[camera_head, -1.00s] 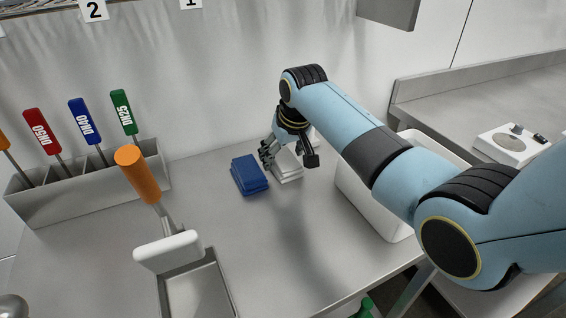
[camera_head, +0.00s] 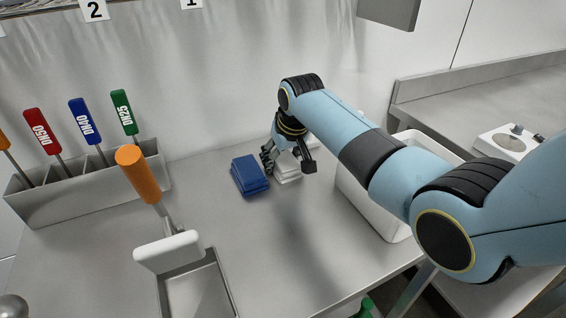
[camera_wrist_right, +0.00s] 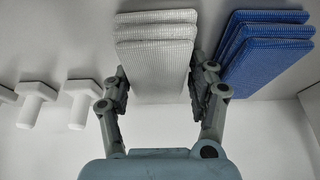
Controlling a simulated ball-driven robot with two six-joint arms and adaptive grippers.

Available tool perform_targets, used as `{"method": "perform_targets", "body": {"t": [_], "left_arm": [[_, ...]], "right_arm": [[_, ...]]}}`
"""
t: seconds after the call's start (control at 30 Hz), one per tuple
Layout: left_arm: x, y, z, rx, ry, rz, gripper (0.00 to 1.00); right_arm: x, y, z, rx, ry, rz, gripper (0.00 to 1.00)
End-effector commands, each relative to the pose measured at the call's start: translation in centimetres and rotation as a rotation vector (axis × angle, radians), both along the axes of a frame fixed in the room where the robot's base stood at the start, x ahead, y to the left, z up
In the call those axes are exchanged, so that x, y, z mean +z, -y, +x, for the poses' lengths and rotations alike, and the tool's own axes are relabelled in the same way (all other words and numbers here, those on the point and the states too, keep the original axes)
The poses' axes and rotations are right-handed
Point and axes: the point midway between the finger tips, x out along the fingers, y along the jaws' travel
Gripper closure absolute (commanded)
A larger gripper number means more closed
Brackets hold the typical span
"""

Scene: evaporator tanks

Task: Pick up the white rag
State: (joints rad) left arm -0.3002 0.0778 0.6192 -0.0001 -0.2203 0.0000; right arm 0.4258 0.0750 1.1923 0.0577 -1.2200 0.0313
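The white rag (camera_head: 288,178) lies as a small folded stack on the steel table, to the right of the blue rags (camera_head: 249,175). My right gripper (camera_head: 288,163) is right above the white stack and hides part of it. In the right wrist view the white rag (camera_wrist_right: 157,55) shows as several ribbed layers, and the gripper (camera_wrist_right: 160,88) has its fingers apart, one on each side of the stack's near end. I cannot tell whether the fingers touch it. The right finger is in the gap beside the blue rags (camera_wrist_right: 262,48). My left gripper is not in view.
A white bin (camera_head: 392,222) stands right of the rags under my right arm. A grey holder (camera_head: 95,190) with coloured-handled tools is at the left. An orange-handled scraper (camera_head: 140,180) and a metal tray (camera_head: 232,290) are in front. White pegs (camera_wrist_right: 80,100) show in the wrist view.

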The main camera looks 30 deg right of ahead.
Motion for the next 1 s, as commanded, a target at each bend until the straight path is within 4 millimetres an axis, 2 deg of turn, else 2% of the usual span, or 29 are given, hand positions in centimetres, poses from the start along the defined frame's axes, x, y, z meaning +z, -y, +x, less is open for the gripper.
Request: {"method": "perform_targets", "body": {"t": [0.03, 0.13, 0.5, 0.67, 0.77, 1.0], "left_arm": [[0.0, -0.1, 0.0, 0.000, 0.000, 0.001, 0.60], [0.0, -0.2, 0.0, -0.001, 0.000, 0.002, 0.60], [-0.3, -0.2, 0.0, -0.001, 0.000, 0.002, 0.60], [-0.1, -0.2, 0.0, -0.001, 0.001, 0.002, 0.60], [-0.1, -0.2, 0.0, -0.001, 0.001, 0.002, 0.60], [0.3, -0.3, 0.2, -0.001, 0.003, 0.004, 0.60]], "right_arm": [[-0.1, 0.1, -0.1, 0.000, -0.002, -0.002, 0.61], [-0.1, 0.1, -0.1, 0.000, -0.003, -0.003, 0.74], [0.3, 0.1, -0.1, 0.000, -0.002, -0.003, 0.75], [2.3, 0.1, 0.0, -0.001, 0.001, -0.002, 0.75], [4.3, 0.1, 0.1, -0.001, 0.004, -0.002, 0.75], [7.4, 3.5, -4.0, 0.000, 0.000, -0.007, 0.75]]}}
